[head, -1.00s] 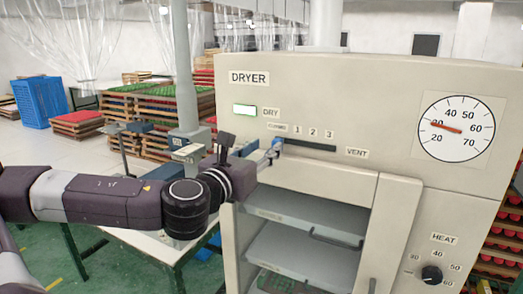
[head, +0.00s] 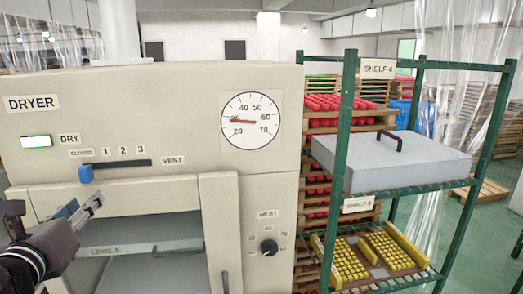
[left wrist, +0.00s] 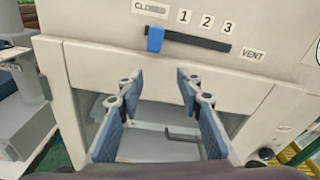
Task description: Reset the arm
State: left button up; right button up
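My left gripper (head: 88,208) is at the left edge of the head view, in front of the dryer (head: 275,180) and below its vent slider. In the left wrist view its two blue-grey fingers (left wrist: 158,82) stand apart with nothing between them, so it is open. The blue vent slider knob (head: 86,174) is at the left end of its slot, by the "CLOSED" label; it also shows in the left wrist view (left wrist: 155,39). The gripper does not touch the knob. My right gripper is not in view.
A green-framed shelf rack (head: 345,125) stands to the right, holding a grey lidded box (head: 390,165) and yellow trays (head: 350,262). The heat knob (head: 269,248) is on the dryer's lower right.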

pick_arm(q)
jog(key=s+d+f+n+g+h, duration=0.1)
jog(key=s+d+f+n+g, duration=0.15)
jog(key=f+n, duration=0.45)
jog(key=s+d+f+n+g, duration=0.2)
jog(key=d+f+n, duration=0.1)
jog(key=f, duration=0.8)
jog(key=s+d+f+n+g+h, duration=0.1)
jog(key=s+d+f+n+g, duration=0.15)
jog(key=f+n, duration=0.4)
jog(key=s+d+f+n+g+h, duration=0.1)
jog(key=s+d+f+n+g, duration=0.1)
jog(key=s+d+f+n, duration=0.35)
jog(key=s+d+f+n+g, duration=0.2)
jog(key=s+f+n, duration=0.1)
jog(key=s+f, duration=0.45)
jog(key=s+d+f+n+g+h, duration=0.1)
jog(key=s+d+f+n+g, duration=0.2)
jog(key=s+f, duration=0.35)
notch_tip(320, 180, down, 29)
jog(key=s+b, duration=0.1)
jog(key=b, duration=0.3)
jog(key=s+a+f+g+b, duration=0.1)
jog(key=s+a+f+b, duration=0.2)
jog(key=s+f, duration=1.4)
jog(key=shift+s+a+f+g, duration=0.2)
jog(key=shift+s+f+g, duration=0.1)
jog(key=shift+f, duration=0.85)
